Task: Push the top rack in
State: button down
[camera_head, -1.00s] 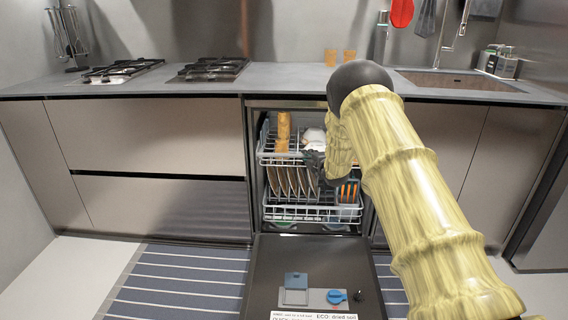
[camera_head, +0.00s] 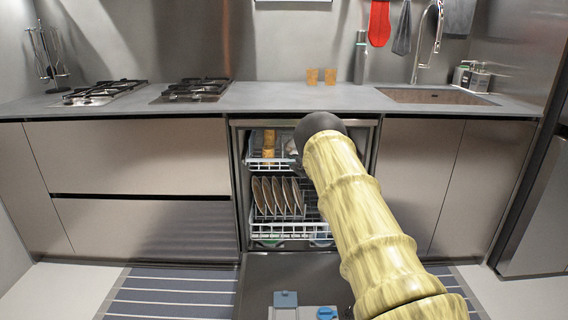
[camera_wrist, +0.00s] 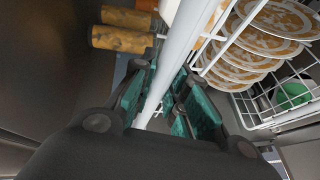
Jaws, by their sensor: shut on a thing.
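The top rack (camera_head: 268,164) is a light wire rack inside the open dishwasher, above the lower rack (camera_head: 280,230). My arm covers its right side in the head view. It carries orange-brown cups, which the wrist view also shows. My gripper (camera_wrist: 166,92) has its dark, teal-padded fingers closed around a white bar in the wrist view, apparently the top rack's edge. In the head view my gripper is mostly hidden behind my arm's end.
The dishwasher door (camera_head: 262,278) is lowered in front. Several plates (camera_head: 277,196) stand in the lower rack. Closed cabinets (camera_head: 140,160) flank the opening, with a counter (camera_head: 290,98) above. A striped runner (camera_head: 170,292) lies on the floor.

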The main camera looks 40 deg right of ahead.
jog(key=shift+d+r, duration=0.15)
jog(key=c, duration=1.8)
grip_release()
jog(key=shift+w, duration=0.1)
jog(key=o, duration=0.4)
jog(key=shift+f, duration=0.2)
jog(key=shift+w, duration=0.1)
jog(key=v, duration=1.2)
jog(key=shift+r, duration=0.15)
